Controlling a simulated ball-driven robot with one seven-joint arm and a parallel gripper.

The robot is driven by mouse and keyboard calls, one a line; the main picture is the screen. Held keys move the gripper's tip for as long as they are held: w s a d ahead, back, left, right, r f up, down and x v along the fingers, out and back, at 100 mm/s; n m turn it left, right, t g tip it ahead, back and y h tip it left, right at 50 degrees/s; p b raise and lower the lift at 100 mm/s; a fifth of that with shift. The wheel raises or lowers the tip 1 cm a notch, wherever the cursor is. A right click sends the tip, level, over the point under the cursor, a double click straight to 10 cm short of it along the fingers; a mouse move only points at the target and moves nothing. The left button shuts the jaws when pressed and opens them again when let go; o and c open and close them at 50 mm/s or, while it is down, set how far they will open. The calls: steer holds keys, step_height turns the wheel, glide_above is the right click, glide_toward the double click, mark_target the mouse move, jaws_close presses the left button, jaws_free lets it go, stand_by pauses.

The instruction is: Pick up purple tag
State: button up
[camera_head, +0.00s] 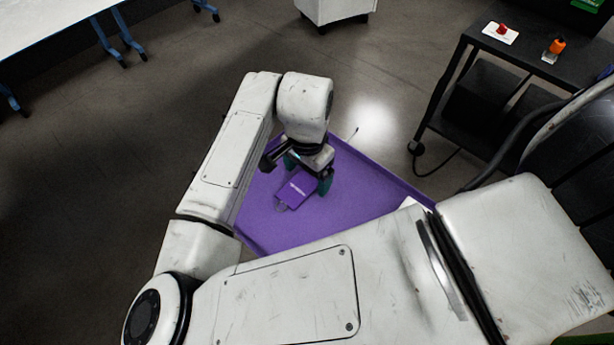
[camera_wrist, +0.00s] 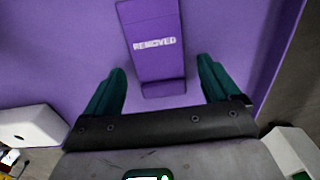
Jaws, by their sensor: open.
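The purple tag (camera_wrist: 152,42) lies on a purple tray (camera_wrist: 60,60) and bears the white word "REMOVED". In the head view the tag (camera_head: 294,190) shows beneath my gripper, and the tray (camera_head: 350,195) spreads around it. My gripper (camera_wrist: 160,80) is open, with its two green fingers on either side of the tag's near end in the wrist view. The fingers are apart from the tag, with gaps on both sides. In the head view my gripper (camera_head: 308,174) is over the tray, and my arm hides part of the tray.
A black cart (camera_head: 470,50) stands at the right, with a red button (camera_head: 502,29) and an orange-topped item (camera_head: 556,46) on it. A white wheeled cabinet (camera_head: 335,8) stands at the back. A white table (camera_head: 50,20) is at the upper left. Floor between is clear.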

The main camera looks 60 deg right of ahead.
mark_target(310, 180)
steer(key=shift+f, duration=0.15)
steer(key=c, duration=1.6)
steer(key=shift+r, duration=0.5)
steer(key=r, duration=0.2)
steer(key=shift+s+d+r+b, duration=0.1)
steer(key=shift+s+r+b, duration=0.15)
steer(key=shift+r+b, duration=0.15)
steer(key=s+r, duration=0.3)
steer(key=s, duration=0.1)
steer(key=s+r, duration=0.3)
steer(key=s, duration=0.2)
steer(key=s+r, duration=0.3)
steer(key=s, duration=0.1)
steer(key=shift+s+r, duration=0.15)
steer(key=shift+s, duration=0.1)
